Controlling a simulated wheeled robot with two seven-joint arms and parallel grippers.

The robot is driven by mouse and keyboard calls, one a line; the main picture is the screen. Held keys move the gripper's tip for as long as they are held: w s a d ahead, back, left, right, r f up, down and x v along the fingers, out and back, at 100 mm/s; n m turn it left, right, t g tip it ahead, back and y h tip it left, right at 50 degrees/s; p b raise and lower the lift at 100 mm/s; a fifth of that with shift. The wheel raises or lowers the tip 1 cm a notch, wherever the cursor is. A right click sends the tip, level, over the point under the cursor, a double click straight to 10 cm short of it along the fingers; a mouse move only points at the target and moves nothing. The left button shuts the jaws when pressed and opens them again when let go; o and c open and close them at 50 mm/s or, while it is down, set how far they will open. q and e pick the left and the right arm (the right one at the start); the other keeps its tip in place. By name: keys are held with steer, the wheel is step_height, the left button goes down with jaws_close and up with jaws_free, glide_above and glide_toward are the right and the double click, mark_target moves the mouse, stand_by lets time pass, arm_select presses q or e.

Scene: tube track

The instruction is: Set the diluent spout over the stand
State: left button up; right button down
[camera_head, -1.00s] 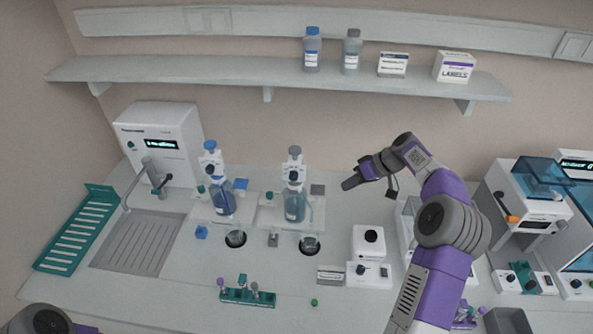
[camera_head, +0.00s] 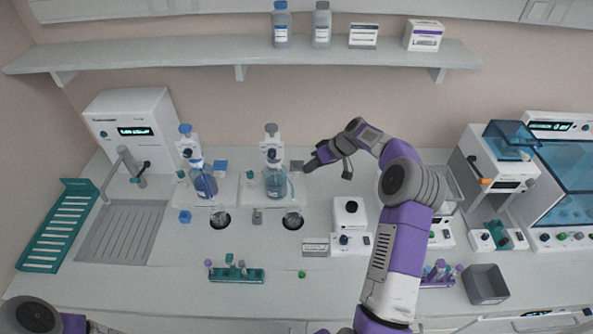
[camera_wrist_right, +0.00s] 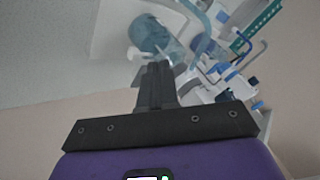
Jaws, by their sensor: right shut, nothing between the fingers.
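Two bottle-top dispensers stand side by side on the bench. One has a blue cap (camera_head: 186,129) and the other a grey cap (camera_head: 271,129); I cannot read which is the diluent. The grey-capped one's bottle (camera_head: 275,183) holds blue liquid. In front of each is a dark round spot with a glass vessel, left (camera_head: 220,220) and right (camera_head: 292,220). My right gripper (camera_head: 310,166) is shut and empty, just right of the grey-capped dispenser. In the right wrist view its closed fingers (camera_wrist_right: 157,72) point toward a blue-liquid bottle (camera_wrist_right: 152,34).
A small blue block (camera_head: 185,216) and a grey one (camera_head: 257,216) sit near the round spots. A teal tube rack (camera_head: 236,275) stands at the front. A white device with a black knob (camera_head: 350,214) stands right of the dispensers. A shelf (camera_head: 190,65) runs above.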

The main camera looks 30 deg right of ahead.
arm_select(q)
steer(key=shift+r+p, duration=0.6)
steer(key=shift+r, duration=0.15)
arm_select(e)
steer(key=shift+w+a+f, duration=0.1)
steer(key=shift+w+a, duration=0.05)
steer(key=shift+a, duration=0.65)
steer(key=shift+w+a+f, duration=0.15)
steer(key=shift+w+a, duration=0.05)
steer(key=shift+a, duration=0.65)
steer(key=shift+w+a+f, duration=0.1)
steer(key=shift+w+a, duration=0.05)
steer(key=shift+a, duration=0.65)
arm_select(q)
steer(key=shift+f, duration=0.1)
